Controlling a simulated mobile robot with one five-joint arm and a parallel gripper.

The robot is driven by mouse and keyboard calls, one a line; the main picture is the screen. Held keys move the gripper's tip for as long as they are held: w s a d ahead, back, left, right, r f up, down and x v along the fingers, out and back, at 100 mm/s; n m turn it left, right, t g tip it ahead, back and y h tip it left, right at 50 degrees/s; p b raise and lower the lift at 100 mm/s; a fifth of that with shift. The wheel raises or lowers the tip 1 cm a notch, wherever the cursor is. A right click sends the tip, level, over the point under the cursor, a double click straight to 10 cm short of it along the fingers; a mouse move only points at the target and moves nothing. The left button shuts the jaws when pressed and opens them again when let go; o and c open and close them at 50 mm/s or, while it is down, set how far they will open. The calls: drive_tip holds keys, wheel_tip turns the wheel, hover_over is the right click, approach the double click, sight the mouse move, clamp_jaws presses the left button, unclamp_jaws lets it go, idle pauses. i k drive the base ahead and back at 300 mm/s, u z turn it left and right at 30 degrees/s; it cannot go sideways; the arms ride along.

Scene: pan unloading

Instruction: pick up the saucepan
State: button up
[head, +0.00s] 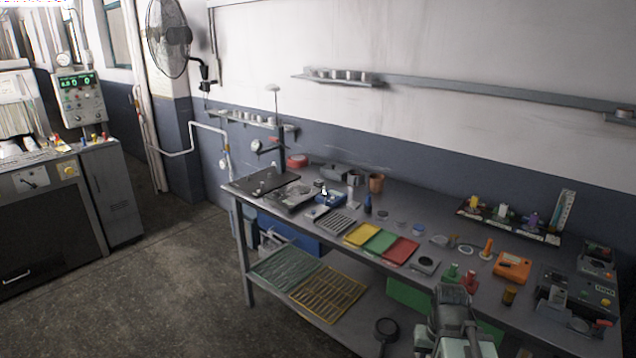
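A small dark round pan with a handle, which looks like the saucepan (386,327), lies on the lower shelf of the workbench near the bottom of the head view. Its handle points down toward the bottom edge of the picture. My gripper (453,298) is at the bottom, right of the pan and apart from it in the picture. It is seen from behind in front of the bench, and its fingers cannot be made out. I see nothing held in it.
The workbench top (330,200) above the shelf is crowded with trays, tools and small parts. A green mesh tray (287,272) and a yellow mesh tray (327,292) lie left of the pan. A green box (408,298) is behind it. The floor (170,285) at left is clear.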

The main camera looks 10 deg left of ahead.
sight(355, 177)
drive_tip(key=u, duration=0.65)
drive_tip(key=i, duration=0.85)
drive_tip(key=u, duration=1.1)
drive_tip(key=i, duration=2.25)
drive_tip(key=z, duration=0.35)
drive_tip(key=k, duration=0.85)
drive_tip(key=z, duration=0.25)
drive_tip(key=i, duration=0.4)
drive_tip(key=u, duration=0.1)
